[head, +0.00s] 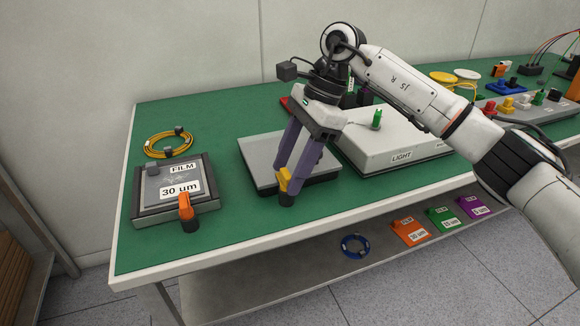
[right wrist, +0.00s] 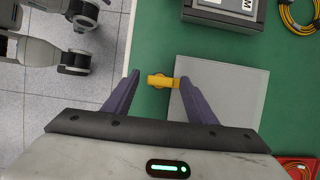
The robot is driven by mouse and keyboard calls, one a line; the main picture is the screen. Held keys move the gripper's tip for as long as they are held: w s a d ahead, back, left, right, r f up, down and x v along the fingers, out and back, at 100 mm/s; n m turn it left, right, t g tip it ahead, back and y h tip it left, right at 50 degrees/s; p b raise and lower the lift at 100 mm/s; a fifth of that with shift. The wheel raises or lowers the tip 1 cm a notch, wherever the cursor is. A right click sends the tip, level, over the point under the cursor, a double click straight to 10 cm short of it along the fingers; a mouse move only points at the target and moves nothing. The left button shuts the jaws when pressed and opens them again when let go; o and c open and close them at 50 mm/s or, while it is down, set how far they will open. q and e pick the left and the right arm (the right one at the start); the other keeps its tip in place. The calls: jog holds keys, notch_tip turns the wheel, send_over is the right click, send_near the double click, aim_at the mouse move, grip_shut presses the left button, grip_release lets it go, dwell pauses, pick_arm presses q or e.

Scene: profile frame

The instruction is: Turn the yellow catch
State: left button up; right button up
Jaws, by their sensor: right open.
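The yellow catch (head: 284,177) sits at the front edge of a flat grey plate (head: 262,150) on the green bench. In the right wrist view the yellow catch (right wrist: 158,81) lies crosswise between the purple fingers of my right gripper (right wrist: 157,77). Its right end is close to the right finger; I cannot tell whether they touch. The left finger stands apart from it. In the head view my right gripper (head: 282,184) is open and points down over the catch, partly hiding it and the plate. My left gripper is not in view.
Left stands a film frame (head: 142,212) with an orange catch (head: 186,207); a yellow cable coil (head: 168,144) lies behind it. A white light box (head: 390,146) with a green knob stands close right of the plate. Green bench top is clear between frame and plate.

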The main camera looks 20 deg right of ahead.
jog(key=shift+c, duration=0.3)
jog(key=c, duration=1)
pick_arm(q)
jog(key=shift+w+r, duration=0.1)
